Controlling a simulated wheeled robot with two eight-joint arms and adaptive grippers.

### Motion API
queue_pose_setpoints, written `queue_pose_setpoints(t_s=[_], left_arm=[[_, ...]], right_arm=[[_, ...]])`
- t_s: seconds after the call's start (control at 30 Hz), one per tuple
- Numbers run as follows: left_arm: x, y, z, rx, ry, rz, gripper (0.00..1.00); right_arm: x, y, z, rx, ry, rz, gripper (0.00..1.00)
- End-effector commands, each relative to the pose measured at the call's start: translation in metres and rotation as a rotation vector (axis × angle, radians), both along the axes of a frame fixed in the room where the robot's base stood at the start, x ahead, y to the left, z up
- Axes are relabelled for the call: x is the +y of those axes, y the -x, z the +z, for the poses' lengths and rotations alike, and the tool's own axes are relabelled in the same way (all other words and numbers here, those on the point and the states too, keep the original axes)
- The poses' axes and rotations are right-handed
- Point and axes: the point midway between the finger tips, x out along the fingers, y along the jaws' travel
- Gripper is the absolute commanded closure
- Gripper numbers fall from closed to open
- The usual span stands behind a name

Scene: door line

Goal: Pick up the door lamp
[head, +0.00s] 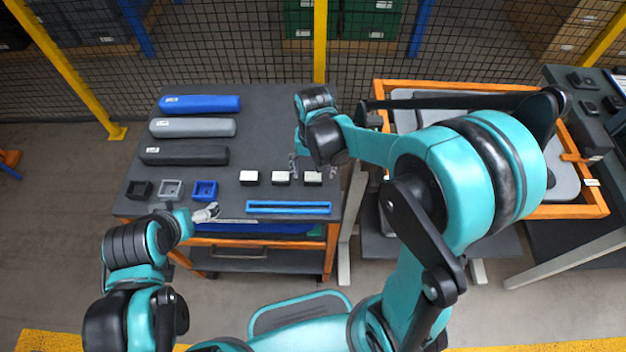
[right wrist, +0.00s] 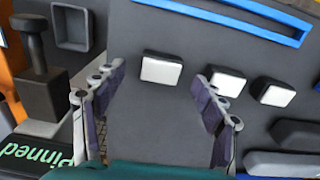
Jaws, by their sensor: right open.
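Three small lamps with white tops and dark bodies stand in a row on the dark table: left lamp (head: 249,177), middle lamp (head: 281,178) and right lamp (head: 313,178). My right gripper (head: 313,168) is open and empty above the right lamp. In the right wrist view that lamp (right wrist: 161,68) lies between and ahead of the open fingertips (right wrist: 160,76). The middle lamp (right wrist: 229,82) shows beyond the right finger, with the left lamp (right wrist: 274,91) farther right. My left gripper (head: 206,212) is at the table's front edge; its finger opening is unclear.
Blue (head: 200,104), grey (head: 192,128) and black (head: 184,156) long parts lie behind. Small square frames (head: 172,188) stand left, and a blue rail (head: 288,207) lies in front. An orange-framed station (head: 560,211) is right. A dark post (right wrist: 40,75) stands left in the wrist view.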

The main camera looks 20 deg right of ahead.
Motion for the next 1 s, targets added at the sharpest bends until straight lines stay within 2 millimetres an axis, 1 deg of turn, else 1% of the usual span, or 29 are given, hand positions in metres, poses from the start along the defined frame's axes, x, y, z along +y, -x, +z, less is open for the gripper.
queue_pose_setpoints(t_s=[0.03, 0.1, 0.2, 0.47, 0.57, 0.6, 0.67, 1.0], left_arm=[[0.0, 0.0, -0.008, 0.0, 0.0, 0.0, 0.02], [0.0, 0.0, -0.011, 0.0, 0.0, 0.0, 0.02], [0.0, 0.0, -0.014, 0.0, 0.0, 0.0, 0.02], [0.0, 0.0, -0.013, 0.0, 0.0, 0.0, 0.02], [0.0, 0.0, -0.013, 0.0, 0.0, 0.0, 0.02], [0.0, 0.0, -0.013, 0.0, 0.0, 0.0, 0.02], [0.0, 0.0, -0.013, 0.0, 0.0, 0.0, 0.02], [0.0, 0.0, -0.013, 0.0, 0.0, 0.0, 0.02]], right_arm=[[0.001, 0.0, -0.013, 0.0, 0.0, 0.001, 0.29], [0.001, 0.0, -0.022, 0.0, 0.0, 0.0, 0.29], [0.001, 0.0, -0.031, -0.001, 0.0, 0.0, 0.29], [0.001, 0.001, -0.032, -0.001, 0.0, 0.0, 0.29], [0.001, 0.001, -0.032, -0.001, 0.0, 0.0, 0.53], [0.001, 0.001, -0.032, -0.001, 0.0, 0.0, 0.64], [0.001, 0.001, -0.032, -0.001, 0.0, 0.0, 0.79], [0.001, 0.001, -0.031, -0.001, 0.0, 0.0, 0.79]])
